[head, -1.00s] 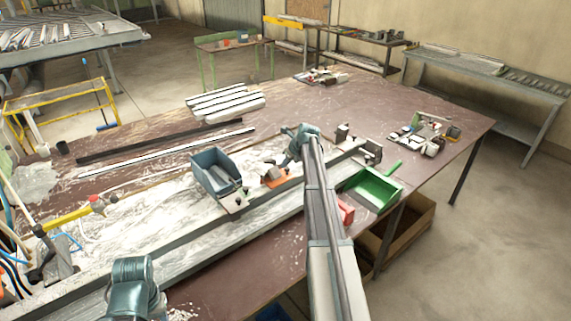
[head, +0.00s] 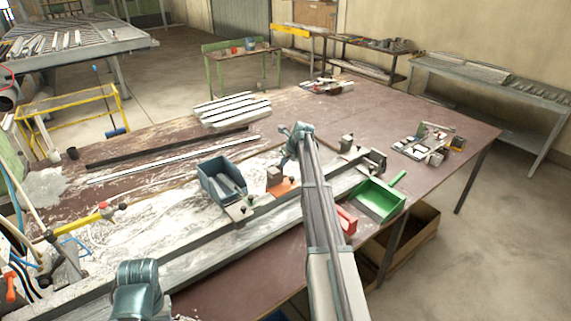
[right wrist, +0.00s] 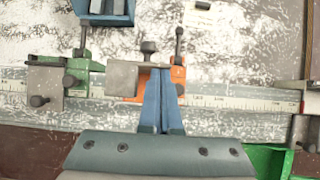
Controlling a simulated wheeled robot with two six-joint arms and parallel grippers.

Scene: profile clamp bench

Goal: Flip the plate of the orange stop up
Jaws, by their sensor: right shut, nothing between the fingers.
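The orange stop (right wrist: 178,73) sits on the scaled rail, just beyond and to the right of my right gripper's fingertips in the right wrist view. Its grey plate (right wrist: 122,78) shows left of the fingers; in the head view the plate (head: 273,176) stands upright beside the orange body (head: 284,187). My right gripper (right wrist: 160,76) is shut and empty, its blue fingers close against or just beside the plate; I cannot tell if they touch. In the head view my right arm hides the fingers. My left gripper is not in view.
A green stop (right wrist: 77,76) sits left on the rail (right wrist: 230,103). A blue-grey bin (head: 222,183) stands behind the rail. A green tray (head: 379,201) and a red object (head: 347,221) lie in front of it. Pale profiles (head: 232,110) lie farther back on the table.

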